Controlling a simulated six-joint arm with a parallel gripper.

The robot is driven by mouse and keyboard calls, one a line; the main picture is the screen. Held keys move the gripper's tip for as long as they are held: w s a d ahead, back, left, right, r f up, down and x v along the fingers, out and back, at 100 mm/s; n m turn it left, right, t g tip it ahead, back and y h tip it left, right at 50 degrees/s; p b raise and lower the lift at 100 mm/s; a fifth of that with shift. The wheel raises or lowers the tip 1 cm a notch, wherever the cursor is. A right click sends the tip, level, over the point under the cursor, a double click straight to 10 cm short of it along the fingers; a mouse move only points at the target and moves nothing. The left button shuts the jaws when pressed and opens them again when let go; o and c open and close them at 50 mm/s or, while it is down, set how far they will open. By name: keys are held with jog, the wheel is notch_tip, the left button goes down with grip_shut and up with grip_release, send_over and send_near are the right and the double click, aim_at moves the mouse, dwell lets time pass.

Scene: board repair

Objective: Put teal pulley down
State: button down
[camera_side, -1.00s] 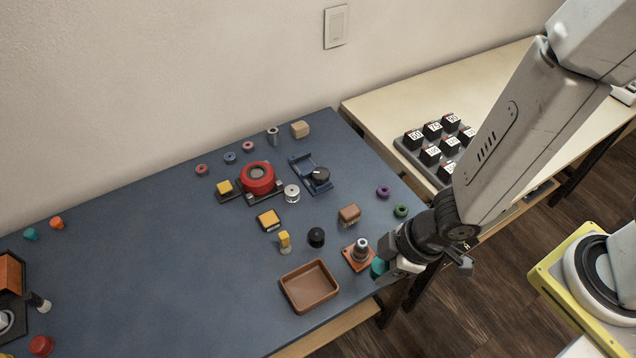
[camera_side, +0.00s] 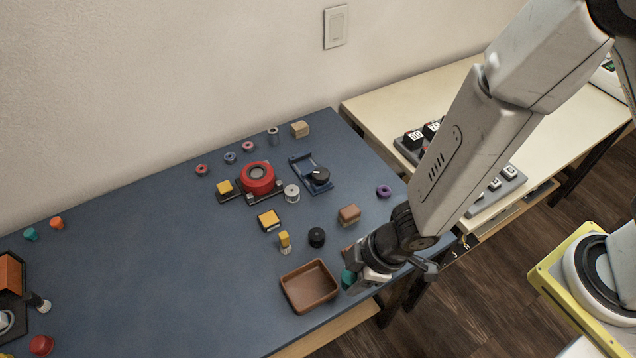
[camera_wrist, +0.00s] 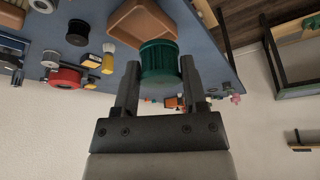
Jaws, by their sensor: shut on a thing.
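The teal pulley (camera_wrist: 158,62) is a ribbed cylinder held between the two fingers of my gripper (camera_wrist: 158,75) in the wrist view. In the side view the teal pulley (camera_side: 347,279) shows at the tip of my gripper (camera_side: 356,281), just right of the brown tray (camera_side: 285,291). My gripper is shut on the pulley. The gripper hides part of the pulley. I cannot tell whether the pulley touches the table. In the wrist view the brown tray (camera_wrist: 122,18) lies just behind the pulley.
A black knob (camera_side: 316,237), a yellow-topped part (camera_side: 284,241) and a brown block (camera_side: 349,214) stand near the tray. The blue table (camera_side: 200,300) has free room left of the tray.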

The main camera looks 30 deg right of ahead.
jog(key=w+a+f, duration=0.2)
jog(key=w, duration=0.1)
jog(key=shift+a, duration=0.1)
send_over(305, 288)
jog(key=s+d, duration=0.1)
jog(key=d, duration=0.1)
jog(key=shift+s+a+f, duration=0.1)
jog(key=shift+a+f, duration=0.05)
jog(key=shift+f, duration=1.1)
jog(key=shift+s+a+f, duration=0.1)
jog(key=shift+f, duration=1.1)
jog(key=shift+w, duration=0.1)
jog(key=shift+w+a+f, duration=0.15)
jog(key=shift+w+f, duration=0.05)
jog(key=shift+f, duration=1.65)
jog(key=shift+f, duration=0.1)
jog(key=shift+c, duration=2.1)
grip_release()
